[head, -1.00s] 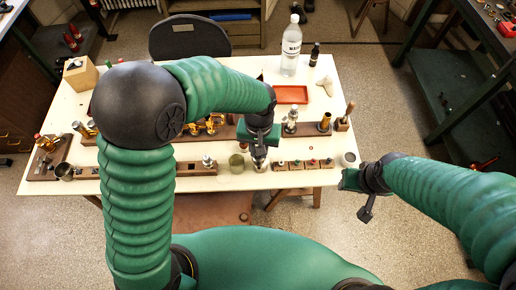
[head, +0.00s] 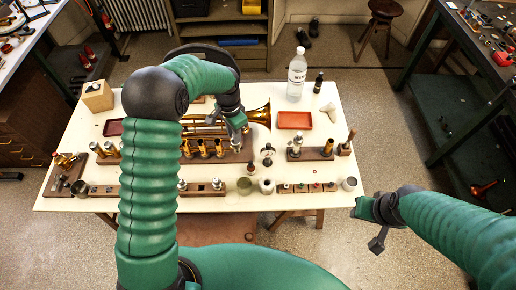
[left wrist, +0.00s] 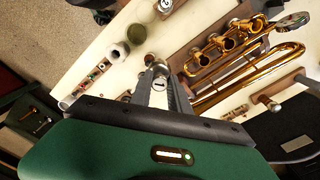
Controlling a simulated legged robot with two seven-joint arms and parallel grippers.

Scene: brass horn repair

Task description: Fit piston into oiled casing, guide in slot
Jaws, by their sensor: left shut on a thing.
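The brass horn (head: 255,115) lies on the white table, with several upright brass valve casings (head: 203,148) in a row at its front. It also shows in the left wrist view (left wrist: 232,72). My left gripper (head: 238,126) is over the table beside the right end of that row. In the left wrist view its two fingers (left wrist: 160,90) are shut on a small silver piston whose top shows a "1" (left wrist: 160,82). The piston's lower part and guide are hidden. It appears apart from the casings. My right gripper (head: 366,208) is off the table's front right corner; its jaws are unclear.
A red tray (head: 294,120), a white bottle (head: 297,75) and a small dark bottle (head: 318,83) stand behind. Bare table lies around the tray.

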